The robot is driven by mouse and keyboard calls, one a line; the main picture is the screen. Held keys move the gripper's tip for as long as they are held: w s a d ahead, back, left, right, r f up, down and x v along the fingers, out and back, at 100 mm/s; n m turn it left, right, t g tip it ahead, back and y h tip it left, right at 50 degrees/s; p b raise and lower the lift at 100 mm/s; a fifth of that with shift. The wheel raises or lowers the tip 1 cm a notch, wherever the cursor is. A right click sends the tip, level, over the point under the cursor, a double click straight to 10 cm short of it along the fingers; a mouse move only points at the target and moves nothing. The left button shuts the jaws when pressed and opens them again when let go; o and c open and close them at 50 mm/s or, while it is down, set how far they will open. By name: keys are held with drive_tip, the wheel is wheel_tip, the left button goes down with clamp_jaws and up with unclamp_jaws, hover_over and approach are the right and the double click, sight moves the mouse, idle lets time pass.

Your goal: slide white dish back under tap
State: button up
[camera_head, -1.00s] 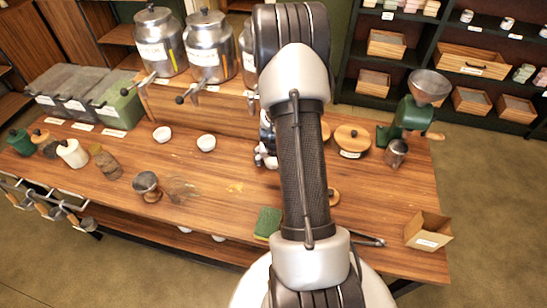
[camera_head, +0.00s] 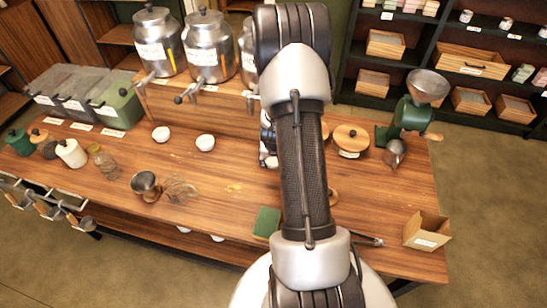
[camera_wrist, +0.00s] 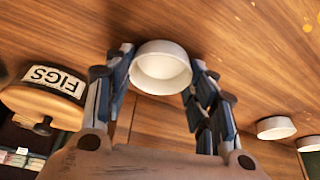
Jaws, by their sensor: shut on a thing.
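A white round dish (camera_wrist: 160,68) sits between the two fingers of my gripper (camera_wrist: 160,80) in the wrist view, on the wooden table, with the fingers closed against its sides. In the head view my arm hides most of my gripper (camera_head: 266,143). Two other white dishes, a left one (camera_head: 161,134) and a right one (camera_head: 205,142), stand on the table. Behind them metal urns (camera_head: 209,48) with taps (camera_head: 187,96) stand on a raised wooden shelf. A third urn (camera_head: 247,50) is partly hidden by my arm, and its tap is mostly covered.
A green grinder (camera_head: 411,116) and a metal cup (camera_head: 395,153) are at the right. A green sponge (camera_head: 267,222) and wooden box (camera_head: 427,231) lie near the front edge.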

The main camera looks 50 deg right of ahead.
drive_tip(key=shift+s+d, duration=0.45)
drive_tip(key=shift+s, duration=0.05)
drive_tip(key=o, duration=1.2)
drive_tip(key=shift+w, duration=0.1)
drive_tip(key=shift+c, duration=0.2)
drive_tip(key=shift+a, duration=0.1)
